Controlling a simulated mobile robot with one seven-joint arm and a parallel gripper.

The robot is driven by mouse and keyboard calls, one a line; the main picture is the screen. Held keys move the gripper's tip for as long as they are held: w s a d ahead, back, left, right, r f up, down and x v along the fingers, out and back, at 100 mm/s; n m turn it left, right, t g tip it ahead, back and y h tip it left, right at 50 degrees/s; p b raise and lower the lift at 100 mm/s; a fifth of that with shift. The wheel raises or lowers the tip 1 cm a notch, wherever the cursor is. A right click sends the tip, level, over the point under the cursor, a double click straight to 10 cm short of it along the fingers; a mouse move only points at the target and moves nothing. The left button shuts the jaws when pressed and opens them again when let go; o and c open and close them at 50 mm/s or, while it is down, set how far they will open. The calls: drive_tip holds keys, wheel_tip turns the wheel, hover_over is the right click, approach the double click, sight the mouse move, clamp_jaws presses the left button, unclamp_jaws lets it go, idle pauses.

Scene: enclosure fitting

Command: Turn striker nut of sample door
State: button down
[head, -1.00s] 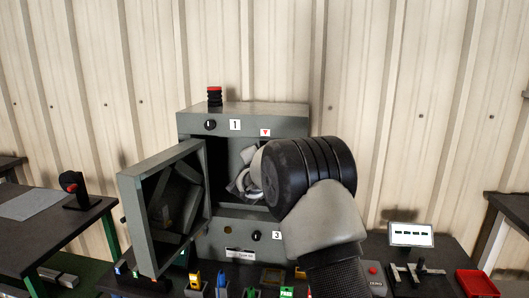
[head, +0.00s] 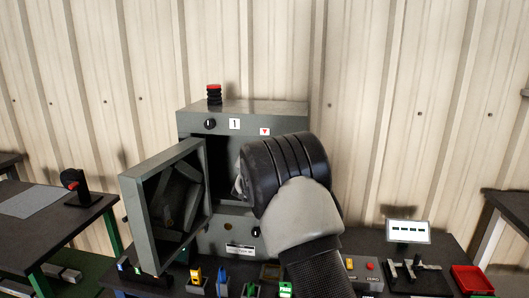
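The grey enclosure (head: 243,113) stands on the bench with its sample door (head: 132,215) swung open to the left. The door's inner side faces the dark opening (head: 218,172). My arm, with its thick black ribbed joint, reaches in front of the right half of the enclosure. Only a small pale bit of the arm's end shows at the opening, left of the black joint. My gripper's fingers are hidden behind the arm, so I cannot see whether they are open or touch anything. I cannot make out the striker nut; the right side of the opening is covered.
A red-topped beacon (head: 214,94) stands on the enclosure. Several small coloured tools, such as a yellow one (head: 195,277), line the bench front. A lit display (head: 408,231) and a red tray (head: 472,279) are at the right. A side table (head: 50,225) stands left.

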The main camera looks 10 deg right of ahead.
idle(0.4)
drive_tip(key=c, duration=1.9)
unclamp_jaws()
drive_tip(key=shift+o, duration=0.2)
drive_tip(key=shift+s, duration=0.1)
drive_tip(key=v, duration=1.7)
drive_tip(key=shift+s+r, duration=0.1)
